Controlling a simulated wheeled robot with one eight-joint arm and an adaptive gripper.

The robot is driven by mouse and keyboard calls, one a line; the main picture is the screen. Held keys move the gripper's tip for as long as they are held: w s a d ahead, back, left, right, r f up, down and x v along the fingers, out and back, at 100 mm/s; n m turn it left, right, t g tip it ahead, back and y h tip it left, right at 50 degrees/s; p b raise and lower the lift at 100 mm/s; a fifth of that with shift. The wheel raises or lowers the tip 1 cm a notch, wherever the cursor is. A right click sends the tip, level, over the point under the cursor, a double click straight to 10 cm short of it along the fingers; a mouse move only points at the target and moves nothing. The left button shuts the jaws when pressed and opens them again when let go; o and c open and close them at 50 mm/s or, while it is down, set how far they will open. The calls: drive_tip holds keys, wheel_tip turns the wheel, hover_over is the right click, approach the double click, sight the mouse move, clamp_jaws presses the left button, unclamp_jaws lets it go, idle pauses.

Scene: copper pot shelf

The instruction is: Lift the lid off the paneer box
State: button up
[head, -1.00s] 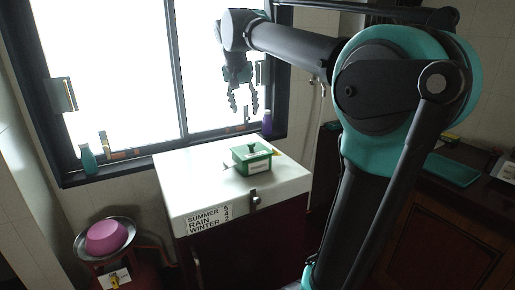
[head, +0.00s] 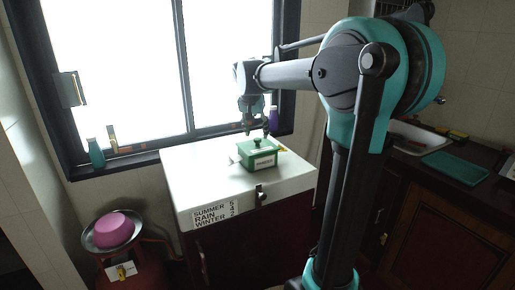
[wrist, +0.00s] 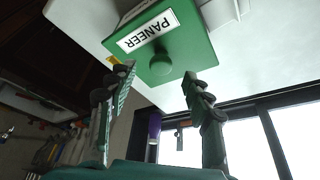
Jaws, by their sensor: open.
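The paneer box (head: 261,161) is a green box with a white label, standing on the white chest top. Its green lid (head: 256,148) is on it, with a round knob (head: 257,141) in the middle. In the wrist view the PANEER label (wrist: 148,31) and the lid's knob (wrist: 161,65) show clearly. My gripper (head: 258,131) is open just above the box. In the wrist view the two fingers of my gripper (wrist: 158,82) stand apart on either side of the knob, which lies between and a little beyond their tips. I see no contact.
The white chest top (head: 200,177) has free room left of the box. A yellow item (head: 282,148) lies beside the box. A purple bottle (head: 273,112) stands behind at the window.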

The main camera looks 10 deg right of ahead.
sight(258, 138)
drive_tip(key=shift+x, duration=1.7)
drive_tip(key=shift+w, duration=0.1)
clamp_jaws()
